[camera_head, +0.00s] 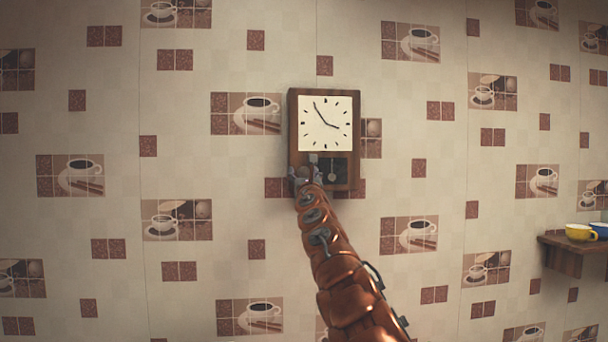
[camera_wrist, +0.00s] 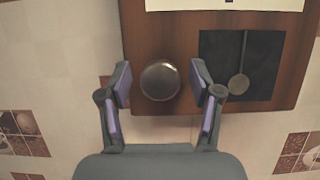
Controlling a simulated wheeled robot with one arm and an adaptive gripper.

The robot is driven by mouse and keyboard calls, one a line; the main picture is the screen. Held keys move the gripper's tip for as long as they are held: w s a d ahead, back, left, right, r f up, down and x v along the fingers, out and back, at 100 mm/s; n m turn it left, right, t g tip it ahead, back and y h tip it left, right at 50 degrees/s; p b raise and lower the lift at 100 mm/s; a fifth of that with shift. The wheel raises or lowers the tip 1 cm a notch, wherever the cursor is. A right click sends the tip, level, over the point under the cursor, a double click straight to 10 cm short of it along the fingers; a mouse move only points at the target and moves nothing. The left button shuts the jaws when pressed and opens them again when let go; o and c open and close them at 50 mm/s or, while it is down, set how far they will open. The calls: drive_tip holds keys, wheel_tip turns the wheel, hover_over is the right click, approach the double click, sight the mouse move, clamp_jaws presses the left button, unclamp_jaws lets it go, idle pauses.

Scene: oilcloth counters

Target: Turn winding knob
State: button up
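A wooden wall clock (camera_head: 292,120) with a cream dial hangs on the wall in the head view. My gripper (camera_head: 307,174) is at its lower left, with my arm reaching up from below. In the wrist view the round metallic winding knob (camera_wrist: 160,80) is on the lower part of the wooden case (camera_wrist: 150,35). My gripper (camera_wrist: 160,83) is open, with one finger on each side of the knob. Small gaps show between the fingers and the knob. In the head view the knob cannot be made out behind the gripper.
A dark window with a pendulum (camera_wrist: 238,84) is just right of the right finger. The wall (camera_head: 230,60) is flat, with printed coffee-cup tiles. A wooden shelf (camera_head: 572,258) with a yellow cup (camera_head: 579,233) and a blue cup (camera_head: 600,230) is at the far right.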

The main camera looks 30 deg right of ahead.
drive_tip(key=c, duration=1.1)
drive_tip(key=shift+c, duration=0.2)
drive_tip(key=shift+m, duration=0.5)
drive_tip(key=m+h, duration=0.1)
drive_tip(key=m, duration=0.1)
drive_tip(key=shift+a+m+g+h, duration=0.1)
drive_tip(key=shift+m+g+h, duration=0.3)
drive_tip(key=m+g+h+p, duration=0.1)
drive_tip(key=m, duration=0.2)
drive_tip(key=shift+w+m, duration=0.1)
drive_tip(key=shift+m, duration=0.3)
drive_tip(key=m+g+h+p, duration=0.1)
drive_tip(key=m, duration=0.2)
drive_tip(key=m+g+p, duration=0.1)
drive_tip(key=m, duration=0.2)
drive_tip(key=shift+r+g+h, duration=0.1)
drive_tip(key=shift+g+h, duration=0.3)
drive_tip(key=m+g+p, duration=0.1)
drive_tip(key=m, duration=0.2)
drive_tip(key=m+g+p, duration=0.1)
drive_tip(key=m, duration=0.2)
drive_tip(key=shift+g, duration=0.3)
drive_tip(key=shift+m+g+y+p, duration=0.5)
drive_tip(key=shift+m+p, duration=0.6)
drive_tip(key=shift+m, duration=0.9)
